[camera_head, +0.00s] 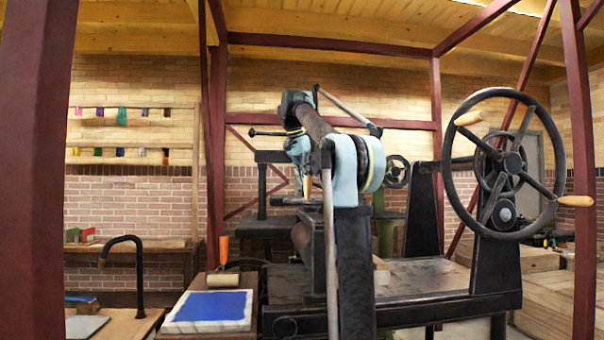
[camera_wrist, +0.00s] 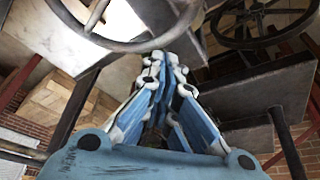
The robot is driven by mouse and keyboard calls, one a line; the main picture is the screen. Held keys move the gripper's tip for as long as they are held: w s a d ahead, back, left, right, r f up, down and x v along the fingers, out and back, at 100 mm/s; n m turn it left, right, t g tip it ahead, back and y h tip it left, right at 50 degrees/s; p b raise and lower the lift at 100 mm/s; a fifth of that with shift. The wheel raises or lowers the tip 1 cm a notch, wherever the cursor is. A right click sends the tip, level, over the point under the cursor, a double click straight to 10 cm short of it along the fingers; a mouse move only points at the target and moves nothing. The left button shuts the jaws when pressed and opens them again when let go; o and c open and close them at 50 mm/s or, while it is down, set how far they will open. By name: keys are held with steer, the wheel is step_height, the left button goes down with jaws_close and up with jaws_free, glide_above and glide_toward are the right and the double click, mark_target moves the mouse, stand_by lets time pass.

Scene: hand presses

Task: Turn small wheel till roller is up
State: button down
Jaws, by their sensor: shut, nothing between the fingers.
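My gripper (camera_wrist: 167,68) is shut and empty in the wrist view, its blue fingers together. A grey wheel rim (camera_wrist: 128,43) curves just past the fingertips there; I cannot tell whether they touch it. In the head view my gripper (camera_head: 304,172) hangs at the end of my bent arm, near a small tan wooden piece, partly hidden. A dark roller (camera_head: 305,238) lies low on the press, mostly behind my arm. A small spoked wheel (camera_head: 397,172) shows behind the press, right of my arm. A large black wheel (camera_head: 505,165) with wooden handles stands at the right.
A second dark wheel (camera_wrist: 262,22) shows at the top right of the wrist view. Dark red posts (camera_head: 36,170) frame the head view.

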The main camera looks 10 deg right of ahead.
steer(key=x, duration=0.4)
steer(key=shift+f, duration=0.2)
steer(key=shift+s+a+f, duration=0.7)
steer(key=shift+s+a, duration=0.2)
steer(key=shift+s, duration=0.05)
steer(key=shift+s+a+f, duration=0.2)
steer(key=shift+s+a, duration=0.15)
steer(key=shift+a, duration=0.05)
steer(key=shift+s+a+f, duration=0.15)
steer(key=shift+s+a, duration=0.45)
steer(key=shift+a, duration=0.1)
